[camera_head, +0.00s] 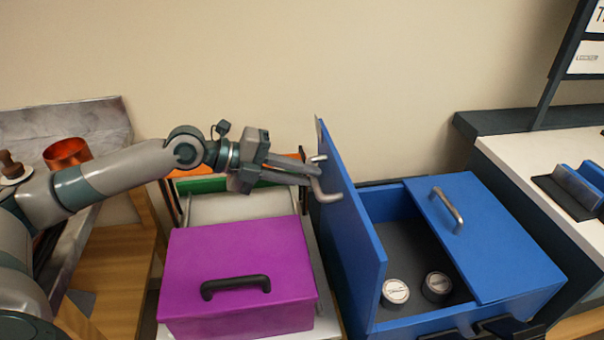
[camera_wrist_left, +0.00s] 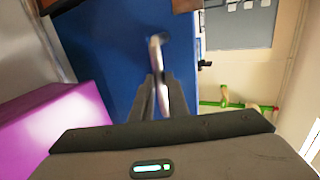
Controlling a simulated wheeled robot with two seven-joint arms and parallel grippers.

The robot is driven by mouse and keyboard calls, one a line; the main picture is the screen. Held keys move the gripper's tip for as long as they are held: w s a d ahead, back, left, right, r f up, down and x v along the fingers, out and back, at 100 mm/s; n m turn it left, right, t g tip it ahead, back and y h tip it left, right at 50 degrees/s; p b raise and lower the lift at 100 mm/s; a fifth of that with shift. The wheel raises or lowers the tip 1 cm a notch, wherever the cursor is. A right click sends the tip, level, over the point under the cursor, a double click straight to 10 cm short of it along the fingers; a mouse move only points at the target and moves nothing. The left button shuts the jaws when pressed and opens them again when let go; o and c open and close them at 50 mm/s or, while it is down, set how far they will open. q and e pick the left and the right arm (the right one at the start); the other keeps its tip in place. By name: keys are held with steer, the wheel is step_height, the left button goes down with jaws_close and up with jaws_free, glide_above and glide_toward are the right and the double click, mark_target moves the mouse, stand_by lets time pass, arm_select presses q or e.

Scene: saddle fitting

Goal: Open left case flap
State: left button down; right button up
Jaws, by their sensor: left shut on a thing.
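The blue case (camera_head: 408,311) stands right of centre in the head view. Its left flap (camera_head: 352,215) stands raised, close to upright, with its handle on the side facing left. My left gripper (camera_head: 316,172) is shut on that handle (camera_head: 327,192). In the left wrist view the fingers (camera_wrist_left: 157,98) close around the handle (camera_wrist_left: 159,58), with the blue flap (camera_wrist_left: 105,50) behind. The right flap (camera_head: 485,240) lies closed, with a metal handle (camera_head: 447,206) on top. Two round tins (camera_head: 396,291) (camera_head: 437,286) sit inside the open left part. My right gripper is not in view.
A purple box (camera_head: 235,250) with a black handle stands just left of the case, below my left arm. A wooden bench with an orange ring (camera_head: 67,152) is at far left. A white-topped table (camera_head: 545,155) is at right.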

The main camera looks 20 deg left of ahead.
arm_select(q)
steer(key=shift+s+f, duration=0.25)
steer(key=shift+f, duration=0.8)
steer(key=c, duration=1.7)
jaws_free()
steer(key=shift+w+f, duration=0.1)
steer(key=shift+w, duration=0.05)
steer(key=shift+c, duration=0.2)
steer(key=shift+w+d, duration=0.1)
steer(key=shift+w, duration=0.05)
steer(key=shift+r, duration=0.3)
steer(key=shift+r, duration=0.1)
